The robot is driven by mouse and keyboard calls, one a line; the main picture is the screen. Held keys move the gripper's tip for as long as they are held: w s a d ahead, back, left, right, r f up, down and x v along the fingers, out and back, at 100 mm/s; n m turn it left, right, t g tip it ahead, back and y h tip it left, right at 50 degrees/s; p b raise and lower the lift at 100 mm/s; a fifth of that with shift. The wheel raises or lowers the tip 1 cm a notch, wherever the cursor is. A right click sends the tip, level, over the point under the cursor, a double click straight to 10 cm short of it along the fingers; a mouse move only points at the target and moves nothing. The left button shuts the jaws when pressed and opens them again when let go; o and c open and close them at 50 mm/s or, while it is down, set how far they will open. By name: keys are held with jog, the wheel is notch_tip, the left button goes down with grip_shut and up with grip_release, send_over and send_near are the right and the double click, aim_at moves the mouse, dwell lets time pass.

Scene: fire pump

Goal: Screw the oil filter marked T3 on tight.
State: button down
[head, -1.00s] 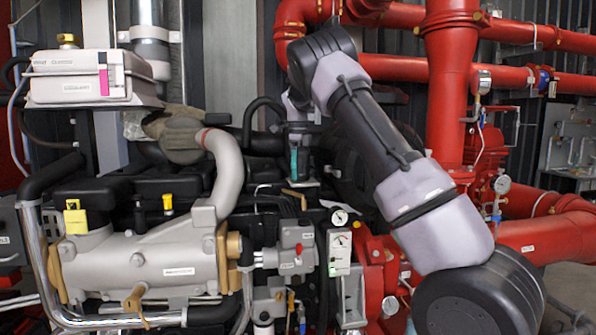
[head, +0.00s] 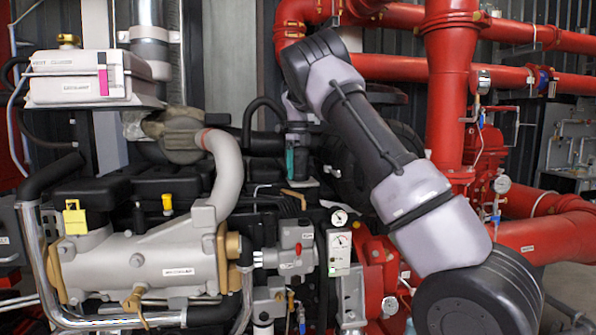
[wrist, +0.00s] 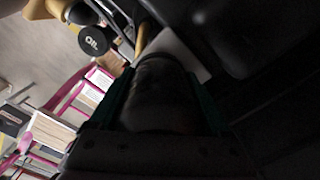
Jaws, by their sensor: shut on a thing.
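My gripper (head: 297,160) points down behind the grey engine parts in the head view, its teal fingers partly in sight. In the wrist view my gripper (wrist: 162,105) has a green finger on each side of a dark, rounded cylinder, the oil filter (wrist: 160,92), and is shut on it. The filter's far end meets a pale grey block (wrist: 180,50). I cannot read a T3 mark on it, and how far it is screwed on cannot be told. In the head view the filter cannot be made out.
A black cap marked OIL (wrist: 93,40) is near the filter in the wrist view. A curved grey hose (head: 226,170) and a grey heat exchanger (head: 140,262) stand left of my gripper. Red pipes (head: 450,90) stand to the right. Dark engine parts crowd the gripper closely.

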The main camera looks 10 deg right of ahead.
aim_at(299, 148)
jog(key=m, duration=0.2)
jog(key=shift+d+m, duration=0.1)
jog(key=shift+m, duration=0.3)
jog(key=m, duration=0.3)
jog(key=shift+w, duration=0.1)
grip_release()
jog(key=shift+r, duration=0.15)
jog(key=shift+d+r, duration=0.1)
jog(key=shift+r, duration=3.55)
jog(key=shift+r, duration=0.1)
